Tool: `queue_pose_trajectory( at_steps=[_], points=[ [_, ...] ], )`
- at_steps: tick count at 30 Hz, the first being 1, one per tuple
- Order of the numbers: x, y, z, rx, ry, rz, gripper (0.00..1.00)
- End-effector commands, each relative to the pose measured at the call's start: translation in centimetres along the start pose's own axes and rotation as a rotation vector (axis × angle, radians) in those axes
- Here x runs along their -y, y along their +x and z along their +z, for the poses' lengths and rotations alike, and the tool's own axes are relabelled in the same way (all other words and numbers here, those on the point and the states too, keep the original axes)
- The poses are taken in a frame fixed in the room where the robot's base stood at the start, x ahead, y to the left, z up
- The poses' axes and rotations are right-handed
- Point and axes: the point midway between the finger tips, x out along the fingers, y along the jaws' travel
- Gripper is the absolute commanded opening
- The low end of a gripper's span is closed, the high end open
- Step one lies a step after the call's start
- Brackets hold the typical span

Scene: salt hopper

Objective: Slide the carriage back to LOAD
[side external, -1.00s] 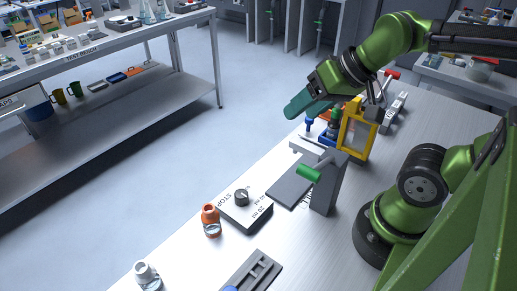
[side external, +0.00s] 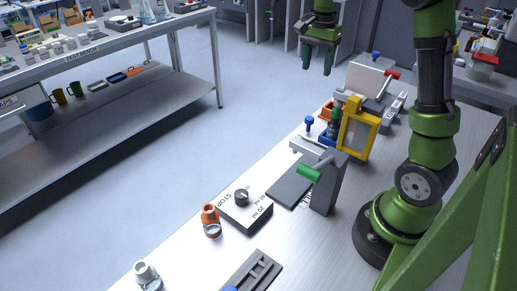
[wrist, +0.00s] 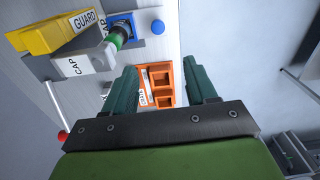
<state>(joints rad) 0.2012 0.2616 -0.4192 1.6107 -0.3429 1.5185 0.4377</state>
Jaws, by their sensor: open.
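My gripper (side external: 320,62) is open and empty, raised at the top of the side external view, with its fingers hanging down. In the wrist view my gripper (wrist: 164,78) has its two green fingers wide apart, with an orange compartmented tray (wrist: 160,84) below and between them. I cannot tell for certain which part is the carriage, and no LOAD mark is readable.
A yellow guard frame (side external: 343,131) stands upright on the bench, marked GUARD in the wrist view (wrist: 52,32).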

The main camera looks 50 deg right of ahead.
Motion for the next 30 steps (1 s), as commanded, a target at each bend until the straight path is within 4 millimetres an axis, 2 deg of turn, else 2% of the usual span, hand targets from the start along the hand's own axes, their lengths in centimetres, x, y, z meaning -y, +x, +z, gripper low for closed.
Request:
queue_pose_trajectory(
  at_steps=[2, 8, 21, 27, 30],
  points=[
    [-0.1, -0.4, 0.3, 0.011, 0.045, 0.007, 0.57],
    [-0.2, 1.6, 0.5, 0.019, 0.059, 0.012, 0.57],
    [-0.4, 11.1, 0.7, 0.019, 0.058, 0.013, 0.57],
    [-0.3, 14.5, 0.7, 0.018, 0.055, 0.010, 0.57],
    [-0.3, 15.6, 0.8, 0.018, 0.056, 0.009, 0.57]
  ],
)
